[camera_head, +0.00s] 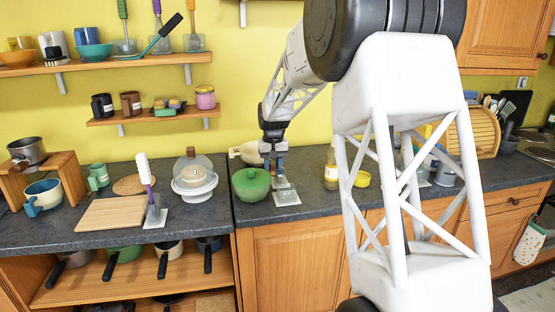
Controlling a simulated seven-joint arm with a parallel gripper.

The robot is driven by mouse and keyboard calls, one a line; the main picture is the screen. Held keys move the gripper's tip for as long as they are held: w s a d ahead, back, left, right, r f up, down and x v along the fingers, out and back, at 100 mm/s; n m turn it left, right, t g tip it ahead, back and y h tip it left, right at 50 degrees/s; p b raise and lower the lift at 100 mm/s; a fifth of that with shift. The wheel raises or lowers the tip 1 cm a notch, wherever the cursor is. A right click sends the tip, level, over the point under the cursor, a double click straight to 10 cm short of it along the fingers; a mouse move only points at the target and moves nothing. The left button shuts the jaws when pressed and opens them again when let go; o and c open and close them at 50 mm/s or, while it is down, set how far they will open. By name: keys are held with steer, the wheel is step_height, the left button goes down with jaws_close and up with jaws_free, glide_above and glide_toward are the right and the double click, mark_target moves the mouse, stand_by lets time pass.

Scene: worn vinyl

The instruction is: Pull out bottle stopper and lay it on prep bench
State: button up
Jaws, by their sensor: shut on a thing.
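A bottle with yellowish contents (331,172) stands further right, partly beside my arm. I cannot make out a stopper on either.
A yellow lid-like thing (361,179) is by the yellowish bottle. A cake stand (194,184) and cutting board (112,213) are left. My arm hides bench on the right.

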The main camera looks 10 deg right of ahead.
mark_target(327, 199)
steer(key=s+d+f+y, duration=0.1)
steer(key=d+f+y, duration=0.1)
steer(key=d+f, duration=0.1)
steer(key=s+d+f+y, duration=0.1)
steer(key=d+f+y, duration=0.2)
steer(key=d, duration=0.2)
steer(key=s+d+f+n+y, duration=0.1)
steer(key=s+d+f+y, duration=0.1)
steer(key=d, duration=0.3)
steer(key=shift+d+f+g, duration=0.1)
steer(key=shift+f+g, duration=0.2)
steer(key=shift+f, duration=0.6)
steer(key=d+y, duration=0.1)
steer(key=d, duration=0.1)
steer(key=w+d+y, duration=0.1)
steer(key=d+y, duration=0.1)
steer(key=w+d+r+y, duration=0.1)
steer(key=d, duration=0.1)
steer(key=shift+w+d+m+y, duration=0.2)
steer(key=shift+m+y, duration=0.1)
steer(key=shift+y, duration=0.1)
steer(key=shift+w+d+r+y, duration=0.15)
steer(key=shift+d+y, duration=0.25)
steer(key=shift+d, duration=0.5)
steer(key=shift+f, duration=2.5)
